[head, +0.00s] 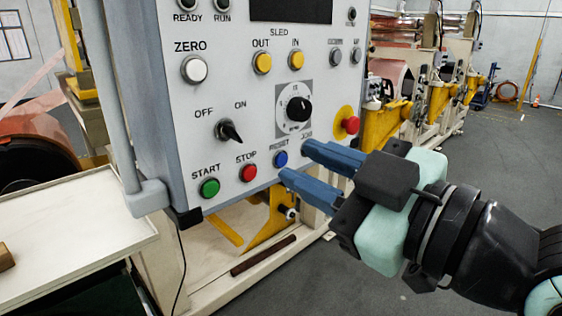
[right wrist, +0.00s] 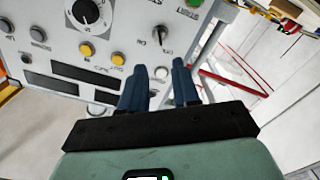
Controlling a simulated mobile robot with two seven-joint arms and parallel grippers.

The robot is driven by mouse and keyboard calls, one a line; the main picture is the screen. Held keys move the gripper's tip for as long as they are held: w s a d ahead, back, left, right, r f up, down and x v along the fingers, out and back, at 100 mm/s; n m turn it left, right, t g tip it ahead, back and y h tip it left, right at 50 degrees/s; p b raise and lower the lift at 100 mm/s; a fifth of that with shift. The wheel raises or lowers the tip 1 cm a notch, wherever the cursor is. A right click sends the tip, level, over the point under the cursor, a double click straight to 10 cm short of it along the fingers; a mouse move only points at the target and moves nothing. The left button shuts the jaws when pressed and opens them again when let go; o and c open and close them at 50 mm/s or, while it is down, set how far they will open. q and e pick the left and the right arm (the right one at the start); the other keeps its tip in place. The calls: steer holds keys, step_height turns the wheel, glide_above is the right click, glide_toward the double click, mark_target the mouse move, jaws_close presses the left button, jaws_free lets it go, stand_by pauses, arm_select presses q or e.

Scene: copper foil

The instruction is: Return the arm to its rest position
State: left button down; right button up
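My right gripper (head: 294,161) is in front of the lower right part of a grey control panel (head: 222,95) in the head view. Its two blue fingers are spread apart with nothing between them. The tips are close to the blue RESET button (head: 280,159); I cannot tell whether they touch the panel. In the right wrist view the gripper (right wrist: 160,68) is also open, with a white button (right wrist: 161,73) showing beyond the gap. My left gripper is in neither view.
The panel carries a red emergency button (head: 351,125), a black dial (head: 298,109), an OFF/ON switch (head: 230,132) and a green START button (head: 209,187). A pale table (head: 75,235) stands at lower left. Grey floor (head: 500,150) is open at right, with machines behind.

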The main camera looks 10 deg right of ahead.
steer(key=shift+s+d, duration=0.4)
steer(key=shift+s, duration=0.2)
